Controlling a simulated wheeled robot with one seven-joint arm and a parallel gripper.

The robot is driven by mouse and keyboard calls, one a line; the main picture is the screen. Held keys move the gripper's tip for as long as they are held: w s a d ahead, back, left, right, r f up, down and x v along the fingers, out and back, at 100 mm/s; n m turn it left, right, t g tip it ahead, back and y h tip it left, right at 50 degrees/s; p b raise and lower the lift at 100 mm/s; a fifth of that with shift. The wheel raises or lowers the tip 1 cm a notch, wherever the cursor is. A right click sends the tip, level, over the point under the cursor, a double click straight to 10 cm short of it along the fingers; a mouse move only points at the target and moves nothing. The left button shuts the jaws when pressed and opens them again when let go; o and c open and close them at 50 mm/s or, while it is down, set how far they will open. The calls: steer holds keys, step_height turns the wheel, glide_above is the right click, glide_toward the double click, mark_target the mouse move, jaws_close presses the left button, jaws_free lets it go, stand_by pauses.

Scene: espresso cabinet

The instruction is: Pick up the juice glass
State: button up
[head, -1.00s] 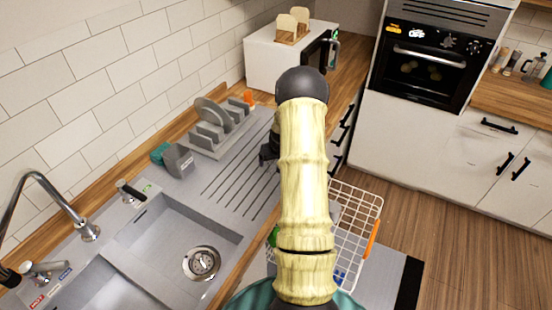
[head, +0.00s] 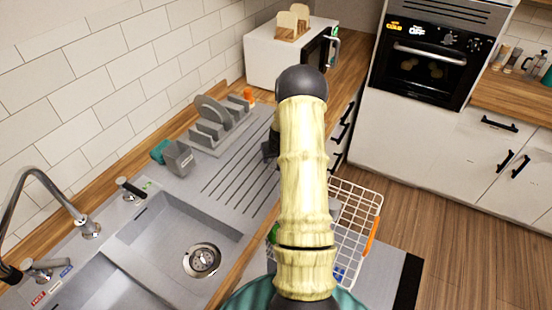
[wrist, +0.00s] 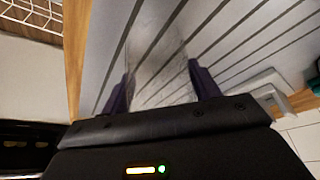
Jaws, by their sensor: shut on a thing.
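The juice glass (wrist: 157,62) is clear and see-through, and its outline is faint in the wrist view. It stands between the two dark fingers of my gripper (wrist: 160,88), which is shut on it. The ribbed grey drainboard (wrist: 222,30) shows behind and through the glass. In the head view my arm hides the glass and most of my gripper; only a dark bit of the gripper (head: 269,148) shows left of the arm, over the drainboard. I cannot tell whether the glass touches the drainboard.
A grey dish rack (head: 222,135) with a plate stands behind the drainboard, near a grey cutlery holder (head: 179,158). The sink (head: 175,245) lies at lower left. A white wire basket (head: 368,195) is right of my arm, and a white toaster oven (head: 275,62) stands at the back.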

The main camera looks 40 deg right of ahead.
steer(key=shift+r, duration=0.1)
step_height(320, 180, up, 10)
steer(key=b, duration=0.3)
stand_by(0.7)
